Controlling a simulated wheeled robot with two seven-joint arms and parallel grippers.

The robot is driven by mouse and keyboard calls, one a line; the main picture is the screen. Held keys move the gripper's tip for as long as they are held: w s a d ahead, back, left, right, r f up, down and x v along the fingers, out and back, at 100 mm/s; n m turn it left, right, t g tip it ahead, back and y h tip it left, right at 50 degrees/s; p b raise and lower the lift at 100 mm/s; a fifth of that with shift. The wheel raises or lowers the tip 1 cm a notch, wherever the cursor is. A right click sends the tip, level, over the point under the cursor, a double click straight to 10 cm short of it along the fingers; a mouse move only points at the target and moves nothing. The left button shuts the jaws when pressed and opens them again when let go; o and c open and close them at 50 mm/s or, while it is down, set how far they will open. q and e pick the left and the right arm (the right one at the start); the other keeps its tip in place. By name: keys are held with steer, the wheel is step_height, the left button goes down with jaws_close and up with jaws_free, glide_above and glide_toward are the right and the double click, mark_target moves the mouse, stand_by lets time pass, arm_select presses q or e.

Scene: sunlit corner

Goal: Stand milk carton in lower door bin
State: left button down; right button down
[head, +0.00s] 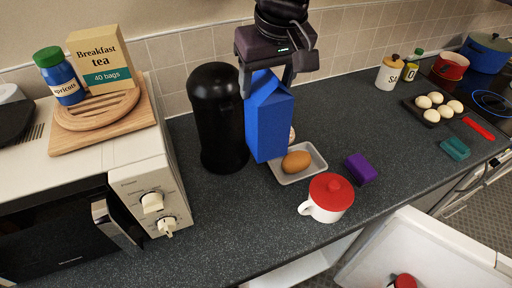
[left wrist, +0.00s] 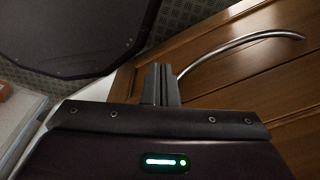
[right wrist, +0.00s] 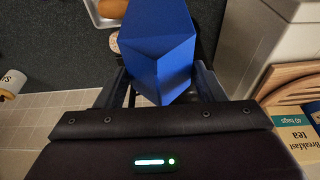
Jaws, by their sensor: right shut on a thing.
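The blue milk carton (head: 267,120) is upright in my right gripper (head: 267,84), which is shut on its top from both sides. The carton is beside the black canister, and its base overlaps the edge of the egg tray in the head view; I cannot tell whether it touches the counter. It fills the space between the fingers in the right wrist view (right wrist: 157,50). The open white fridge door (head: 425,250) is at the lower right, with a red-topped item (head: 404,281) low on it; its lower bin is not clearly visible. My left gripper (left wrist: 160,85) is shut and empty, near wooden panelling.
A black canister (head: 218,120) stands left of the carton. A tray (head: 314,172) with a brown egg (head: 296,161), a red-lidded white cup (head: 328,197) and a purple block (head: 360,168) are close by. The microwave (head: 150,180) is left.

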mark_target(263, 144)
steer(key=shift+w+a, duration=0.15)
steer(key=shift+a, duration=0.05)
step_height(263, 144, down, 16)
steer(key=shift+f+p, duration=0.1)
steer(key=shift+p, duration=0.5)
step_height(263, 144, down, 3)
steer(key=shift+f, duration=0.1)
steer(key=shift+f, duration=0.1)
steer(key=shift+c, duration=1.6)
jaws_free()
steer(key=shift+f, duration=0.1)
